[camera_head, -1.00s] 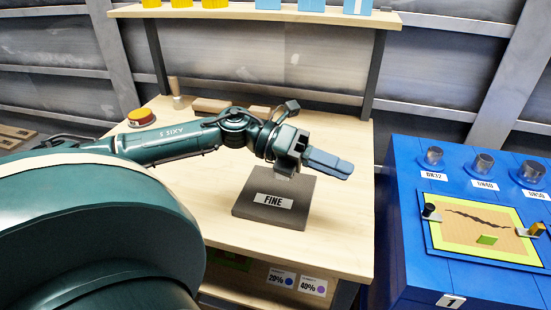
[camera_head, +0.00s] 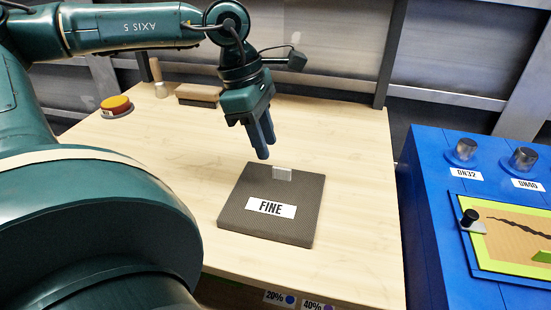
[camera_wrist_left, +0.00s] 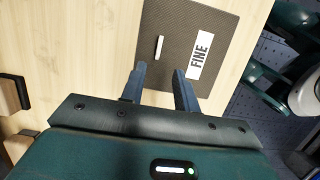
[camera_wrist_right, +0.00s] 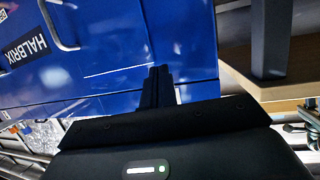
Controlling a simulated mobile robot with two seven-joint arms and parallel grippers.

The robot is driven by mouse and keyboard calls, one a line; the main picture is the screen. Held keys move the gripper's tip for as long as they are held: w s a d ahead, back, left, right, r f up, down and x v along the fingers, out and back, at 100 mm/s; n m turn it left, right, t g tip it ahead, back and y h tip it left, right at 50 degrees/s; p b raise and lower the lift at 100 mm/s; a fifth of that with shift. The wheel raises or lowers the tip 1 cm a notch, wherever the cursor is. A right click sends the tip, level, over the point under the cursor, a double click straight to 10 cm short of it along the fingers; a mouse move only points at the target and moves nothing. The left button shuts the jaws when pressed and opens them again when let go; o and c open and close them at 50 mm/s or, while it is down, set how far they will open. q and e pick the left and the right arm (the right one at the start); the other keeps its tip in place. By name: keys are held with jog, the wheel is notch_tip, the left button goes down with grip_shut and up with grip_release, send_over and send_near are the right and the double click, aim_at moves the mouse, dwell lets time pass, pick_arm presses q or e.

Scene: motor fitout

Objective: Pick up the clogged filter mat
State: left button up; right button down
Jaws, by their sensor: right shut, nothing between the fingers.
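A dark grey-brown square mat (camera_head: 268,226) labelled FINE lies flat on the wooden bench, with a small pale upright tab (camera_head: 282,173) near its back edge. My left gripper (camera_head: 264,150) points down just above and behind the tab, apart from it. In the left wrist view the mat (camera_wrist_left: 175,45) and tab (camera_wrist_left: 158,47) lie ahead of the fingers (camera_wrist_left: 160,78), which are spread with nothing between them. My right gripper (camera_wrist_right: 158,72) shows only in the right wrist view, shut and empty, facing a blue cabinet. No mat marked as clogged can be made out.
The wooden bench (camera_head: 130,165) is mostly clear around the mat. A blue cabinet (camera_head: 430,200) with knobs and a framed panel stands to the right.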

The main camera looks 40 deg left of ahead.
aim_at(280, 168)
pick_arm(q)
jog(key=shift+w+d+b+x, duration=0.1)
jog(key=shift+w+b+x, duration=0.1)
jog(key=shift+x, duration=0.7)
jog(key=shift+w+d+b+x, duration=0.1)
jog(key=shift+d+b+x, duration=0.1)
jog(key=shift+x, duration=0.7)
jog(key=shift+w+d+b+x, duration=0.1)
jog(key=shift+b+x, duration=0.1)
jog(key=shift+x, duration=0.65)
jog(key=shift+w+f, duration=0.1)
jog(key=shift+f, duration=0.1)
jog(key=shift+d+f, duration=0.1)
jog(key=shift+f, duration=0.1)
jog(key=shift+c, duration=0.3)
grip_shut()
